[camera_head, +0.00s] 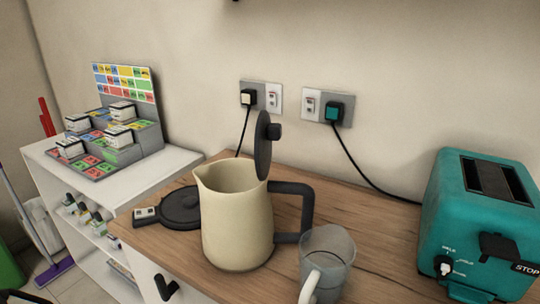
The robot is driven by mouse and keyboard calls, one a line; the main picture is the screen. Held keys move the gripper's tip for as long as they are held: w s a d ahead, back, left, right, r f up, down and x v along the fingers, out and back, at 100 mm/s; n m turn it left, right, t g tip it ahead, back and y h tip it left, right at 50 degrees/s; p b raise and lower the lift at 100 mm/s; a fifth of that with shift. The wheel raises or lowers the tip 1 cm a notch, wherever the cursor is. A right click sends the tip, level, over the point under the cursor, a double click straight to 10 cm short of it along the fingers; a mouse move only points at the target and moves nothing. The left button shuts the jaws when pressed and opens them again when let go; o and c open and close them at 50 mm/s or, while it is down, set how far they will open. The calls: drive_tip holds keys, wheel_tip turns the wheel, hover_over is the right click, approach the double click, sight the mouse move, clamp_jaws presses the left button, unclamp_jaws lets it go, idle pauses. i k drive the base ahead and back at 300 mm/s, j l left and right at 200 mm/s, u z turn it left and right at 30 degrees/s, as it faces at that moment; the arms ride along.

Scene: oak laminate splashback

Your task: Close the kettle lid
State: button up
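The cream kettle (235,221) stands upright on the wooden counter, with its spout to the left and its dark handle (293,209) to the right. Its dark round lid (262,146) stands open, nearly vertical, above the handle side of the rim. A knob sticks out from the lid's right face. The dark kettle base (182,207) lies behind and to the left of the kettle, and the kettle is off it. My gripper is not in view.
A clear jug (327,262) stands close to the kettle's front right. A teal toaster (478,220) is at the right. Plugs with cords sit in the wall sockets (261,97) behind. A white shelf (180,160) with a grey display rack (130,125) is at the left.

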sight(266, 132)
drive_tip(key=k+j+z, duration=0.25)
drive_tip(key=z, duration=0.2)
drive_tip(key=k+j+z, duration=0.1)
drive_tip(key=k+z, duration=0.4)
